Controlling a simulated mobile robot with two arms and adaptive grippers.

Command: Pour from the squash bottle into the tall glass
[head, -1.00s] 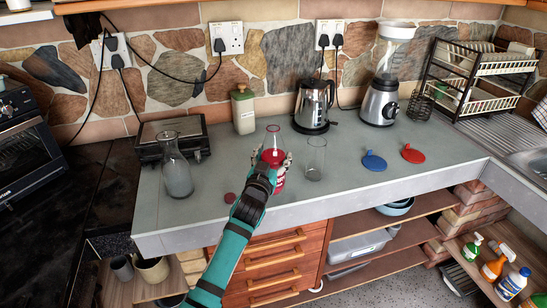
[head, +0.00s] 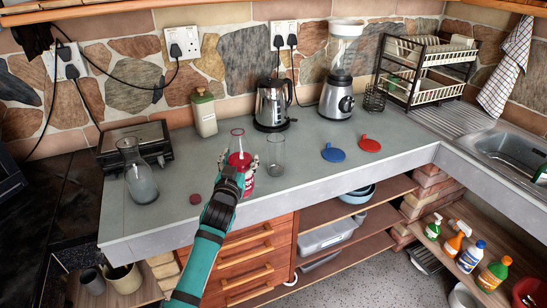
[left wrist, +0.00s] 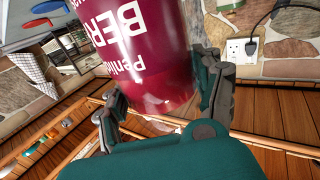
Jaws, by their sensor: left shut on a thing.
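The squash bottle (head: 237,160), clear at the top with a deep red label, is roughly upright near the counter's front. In the left wrist view, white lettering shows on its red label (left wrist: 150,50). My left gripper (head: 238,168) is shut around the bottle, one finger on each side. The tall glass (head: 276,156) stands upright just right of the bottle, apart from it, and looks empty. I cannot tell whether the bottle's base touches the counter. My right gripper is out of view.
A glass carafe (head: 140,178) stands at the left. Blue (head: 333,153) and red (head: 369,145) discs lie to the right. A kettle (head: 272,106), blender (head: 338,98) and green-lidded container (head: 204,114) stand behind.

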